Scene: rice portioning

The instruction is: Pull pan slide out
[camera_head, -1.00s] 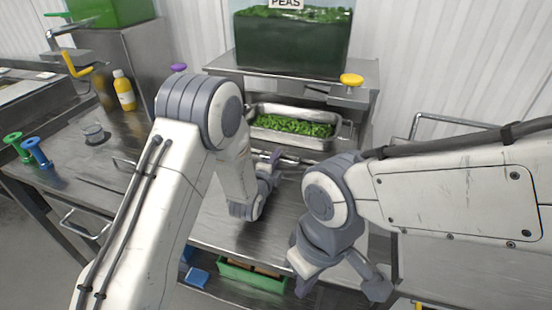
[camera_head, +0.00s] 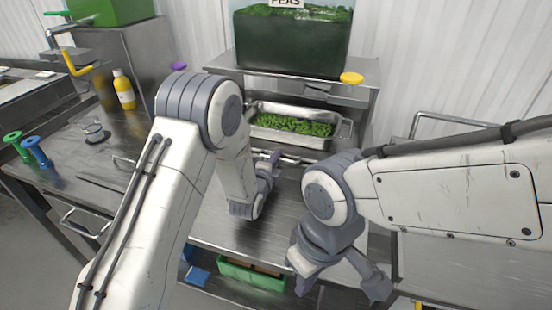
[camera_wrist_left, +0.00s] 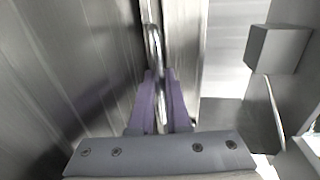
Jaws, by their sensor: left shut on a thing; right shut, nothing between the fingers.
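The metal pan (camera_head: 262,138) of green peas sits under the pea dispenser. A metal handle bar (camera_head: 300,160) runs along the slide's front, just below the pan. My left gripper (camera_head: 270,168) is at the left part of this bar, its fingers partly hidden by my wrist. In the left wrist view, its purple fingers (camera_wrist_left: 160,100) are shut on the metal handle (camera_wrist_left: 153,42), which passes between them.
The dispenser (camera_head: 292,45) labelled PEAS stands behind, with a yellow knob (camera_head: 351,78) and a purple knob (camera_head: 178,66). A yellow bottle (camera_head: 124,90) and green and blue spool-shaped tools (camera_head: 30,150) stand on the left counter. A green bin (camera_head: 250,274) is on the lower shelf.

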